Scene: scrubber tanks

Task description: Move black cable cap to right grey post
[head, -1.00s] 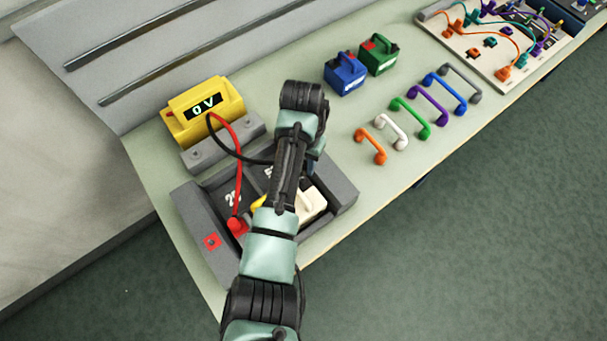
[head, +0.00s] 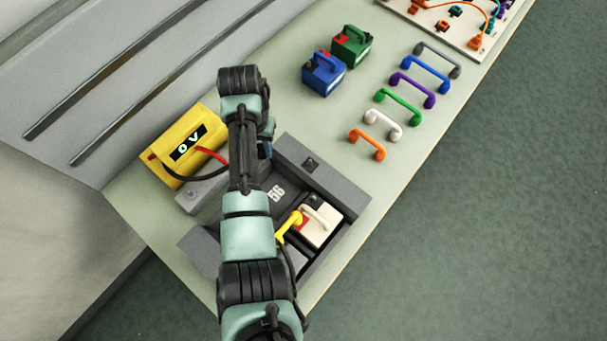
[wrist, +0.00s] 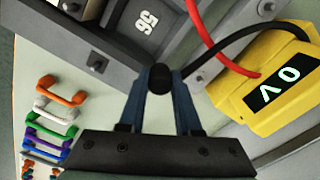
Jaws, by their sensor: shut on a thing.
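My gripper (wrist: 160,94) is shut on the black cable cap (wrist: 160,77), with its two blue fingers on either side of it. The cap's black cable (wrist: 235,38) runs to the yellow meter (head: 183,146), which reads 0 V. The right grey post (head: 330,178) is a grey block with a small dark square on its top. In the wrist view the post (wrist: 75,43) lies up and left of the cap, apart from it. In the head view my arm hides the cap and most of my gripper; a bit of blue finger shows.
A cream battery (head: 320,222) with a yellow connector (head: 290,224) sits in the grey tray. Blue (head: 323,74) and green (head: 351,46) batteries stand behind. Several coloured handles, such as the orange one (head: 367,144), line the table's right side. A red cable (wrist: 205,40) runs near the black one.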

